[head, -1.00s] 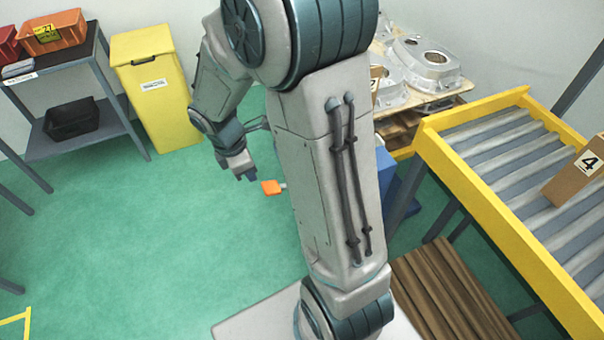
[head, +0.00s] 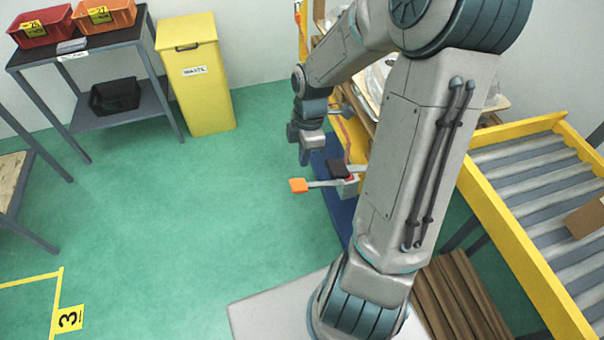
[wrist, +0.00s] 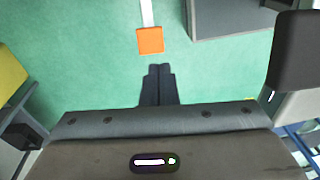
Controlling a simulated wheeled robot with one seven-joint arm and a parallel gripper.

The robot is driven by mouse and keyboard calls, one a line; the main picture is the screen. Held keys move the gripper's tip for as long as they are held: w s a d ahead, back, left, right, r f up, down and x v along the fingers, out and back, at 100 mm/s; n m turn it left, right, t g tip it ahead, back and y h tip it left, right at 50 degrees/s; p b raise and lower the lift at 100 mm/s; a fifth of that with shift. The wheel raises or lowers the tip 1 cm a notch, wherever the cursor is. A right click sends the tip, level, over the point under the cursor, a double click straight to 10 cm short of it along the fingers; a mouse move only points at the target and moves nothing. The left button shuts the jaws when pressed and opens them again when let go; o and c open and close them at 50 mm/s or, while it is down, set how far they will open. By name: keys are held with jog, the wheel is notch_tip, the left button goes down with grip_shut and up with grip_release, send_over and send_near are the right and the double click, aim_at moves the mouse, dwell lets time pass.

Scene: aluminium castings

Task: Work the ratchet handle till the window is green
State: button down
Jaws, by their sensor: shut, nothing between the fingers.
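The ratchet handle has an orange grip (head: 298,185) on a pale metal bar (head: 323,184). The bar runs right to a small unit with a black part (head: 338,168) and a bit of red, partly behind my arm. No green window can be made out. My gripper (head: 304,160) is shut and empty, pointing down just above the orange grip in the head picture. In the wrist view my closed fingers (wrist: 158,72) point toward the orange grip (wrist: 149,40), with green floor showing between them, so they look apart.
A dark block (wrist: 296,50) stands close on the right in the wrist view. A yellow waste bin (head: 195,75) and a shelf table with bins (head: 75,50) stand at the back left. A roller conveyor (head: 530,190) is at the right. The floor at left is clear.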

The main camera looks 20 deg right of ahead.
aim_at(299, 185)
jog(key=shift+t+y, duration=0.6)
jog(key=shift+y, duration=0.3)
jog(key=shift+d+r+p, duration=0.95)
jog(key=shift+d+r, duration=0.8)
jog(key=shift+r, duration=0.25)
jog(key=b+x, duration=0.4)
jog(key=x, duration=1)
jog(key=shift+s+f, duration=0.1)
jog(key=shift+b, duration=0.3)
